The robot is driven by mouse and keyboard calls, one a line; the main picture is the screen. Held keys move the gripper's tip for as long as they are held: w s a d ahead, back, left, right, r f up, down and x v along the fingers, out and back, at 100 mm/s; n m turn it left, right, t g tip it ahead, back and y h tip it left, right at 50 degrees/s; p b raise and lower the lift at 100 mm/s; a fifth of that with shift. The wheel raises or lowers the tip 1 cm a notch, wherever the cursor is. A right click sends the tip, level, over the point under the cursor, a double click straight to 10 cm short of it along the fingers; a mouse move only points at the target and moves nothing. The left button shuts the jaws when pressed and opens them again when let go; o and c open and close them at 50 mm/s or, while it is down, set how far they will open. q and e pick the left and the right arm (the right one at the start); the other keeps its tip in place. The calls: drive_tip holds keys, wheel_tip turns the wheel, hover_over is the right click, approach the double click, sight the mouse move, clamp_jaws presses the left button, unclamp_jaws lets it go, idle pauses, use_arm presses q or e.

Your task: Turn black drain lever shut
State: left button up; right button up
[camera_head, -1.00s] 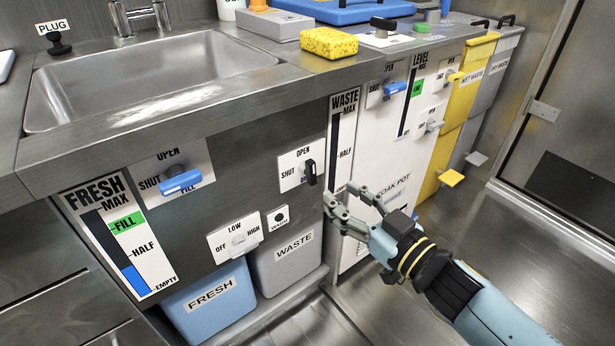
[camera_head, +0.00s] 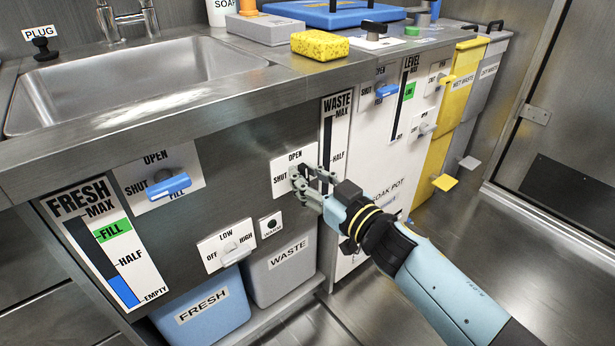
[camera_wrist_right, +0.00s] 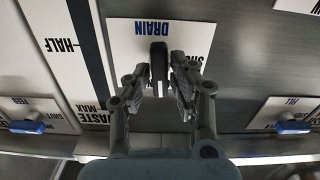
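The black drain lever (camera_wrist_right: 158,68) stands out from a white plate (camera_wrist_right: 125,45) marked DRAIN in the right wrist view. In the head view this plate (camera_head: 281,176) reads OPEN and SHUT, and my fingers mostly hide the lever. The handle lies along the plate's up-down direction, not toward the SHUT label. My right gripper (camera_wrist_right: 161,80) has one finger on each side of the lever, with the fingertips close to it. Narrow gaps seem to show, and firm contact cannot be made out. It also shows in the head view (camera_head: 311,178). My left gripper is out of view.
A blue-handled lever (camera_head: 169,187) sits left on the panel. A LOW/HIGH knob (camera_head: 231,252) and a WARM button (camera_head: 270,225) are below the drain plate. The counter edge (camera_head: 215,118) overhangs above. The floor (camera_head: 480,250) at right is open.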

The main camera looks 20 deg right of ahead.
clamp_jaws()
